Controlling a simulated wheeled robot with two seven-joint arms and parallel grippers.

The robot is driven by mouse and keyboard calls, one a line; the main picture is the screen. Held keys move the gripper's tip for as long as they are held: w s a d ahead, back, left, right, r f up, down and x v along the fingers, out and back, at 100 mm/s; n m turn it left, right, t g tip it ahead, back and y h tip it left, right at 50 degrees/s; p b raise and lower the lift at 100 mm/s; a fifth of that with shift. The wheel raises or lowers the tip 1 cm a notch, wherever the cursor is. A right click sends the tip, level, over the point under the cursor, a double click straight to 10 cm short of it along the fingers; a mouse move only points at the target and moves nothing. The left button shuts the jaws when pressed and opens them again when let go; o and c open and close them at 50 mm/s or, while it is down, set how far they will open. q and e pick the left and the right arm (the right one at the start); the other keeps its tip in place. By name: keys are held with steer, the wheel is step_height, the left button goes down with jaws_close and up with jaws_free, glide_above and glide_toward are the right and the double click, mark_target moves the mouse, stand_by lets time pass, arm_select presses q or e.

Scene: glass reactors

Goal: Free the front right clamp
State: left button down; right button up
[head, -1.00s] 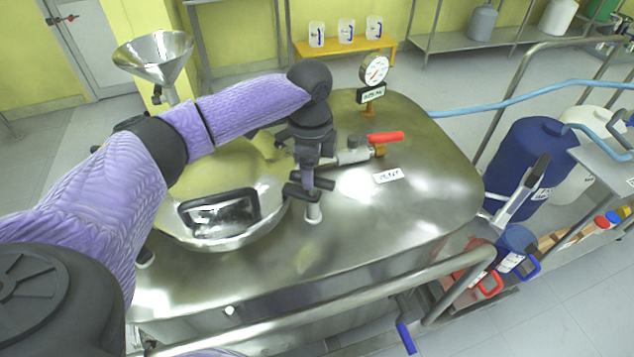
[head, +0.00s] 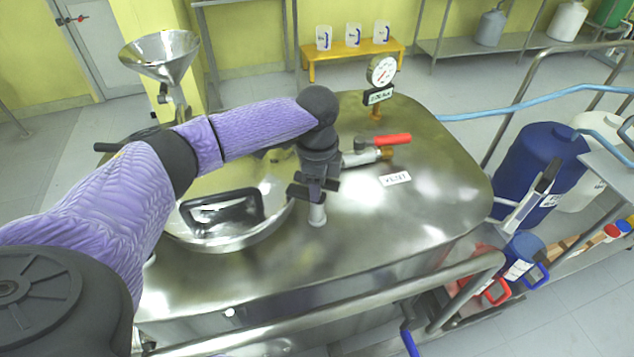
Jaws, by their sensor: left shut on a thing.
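The front right clamp (head: 317,214) shows as a short pale post with a round foot beside the right front edge of the round manway lid (head: 225,240). My left gripper (head: 314,192) points down over it, with its dark fingers shut around the clamp's upper part. The fingers hide that upper part, so I cannot tell whether it is tight or loose. The lid looks closed, with a dark-framed handle or window (head: 222,212) on its front. My left forearm and wrist cover the back of the lid. My right gripper is not in view.
A red-handled valve (head: 384,140) stands just right of my left wrist, with a pressure gauge (head: 382,71) behind it. A steel funnel (head: 160,55) is at the back left. A steel rail (head: 380,297) crosses the front.

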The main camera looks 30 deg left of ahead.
arm_select(q)
steer(key=shift+r+p, duration=0.15)
steer(key=shift+p, duration=0.4)
steer(key=n+p, duration=0.5)
steer(key=p, duration=0.1)
steer(key=shift+d+r, duration=0.1)
steer(key=shift+r, duration=0.05)
steer(key=shift+n+p, duration=0.9)
steer(key=n+p, duration=0.2)
steer(key=shift+n, duration=0.3)
steer(key=n+p, duration=0.1)
steer(key=n, duration=0.1)
steer(key=shift+n, duration=0.4)
steer(key=n, duration=0.1)
steer(key=n+p, duration=0.1)
steer(key=n, duration=0.1)
steer(key=n+p, duration=0.1)
steer(key=n, duration=0.1)
steer(key=shift+f, duration=0.25)
steer(key=shift+n, duration=0.3)
